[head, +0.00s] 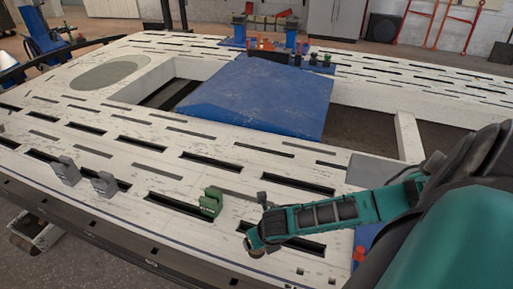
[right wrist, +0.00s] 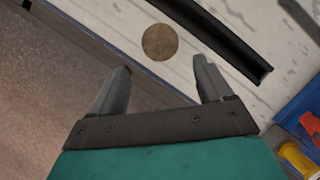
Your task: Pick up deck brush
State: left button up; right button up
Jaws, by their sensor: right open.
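No brush bristles or long handle can be made out. A small round brown top (right wrist: 158,42), which may be the deck brush seen from above, is on the pale bench near its edge in the right wrist view. My right gripper (right wrist: 163,66) is open and empty, with its two grey fingers pointing toward the round top, which appears just beyond and between the tips. In the head view my teal right arm reaches in from the right over the front of the bench, and a small brownish round piece (head: 256,253) shows at its end. My left gripper is not in view.
A green block (head: 211,202) and grey brackets (head: 104,184) stand on the slotted bench (head: 130,190). A blue panel (head: 262,97) lies in the middle. A blue bin (right wrist: 292,112) with orange and yellow items is at the wrist view's right. The bench drops off at its front edge.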

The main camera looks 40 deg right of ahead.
jog(key=b+x, duration=0.1)
jog(key=x, duration=0.1)
jog(key=b+x, duration=0.1)
jog(key=x, duration=0.1)
jog(key=w+b+x, duration=0.1)
jog(key=x, duration=0.1)
jog(key=shift+w+d+r, duration=0.15)
jog(key=shift+d+r, duration=0.05)
jog(key=shift+d, duration=0.15)
jog(key=shift+w+f, duration=0.15)
jog(key=shift+f, duration=0.15)
jog(key=shift+d+f, duration=0.1)
jog(key=shift+c, duration=0.4)
jog(key=c, duration=1.1)
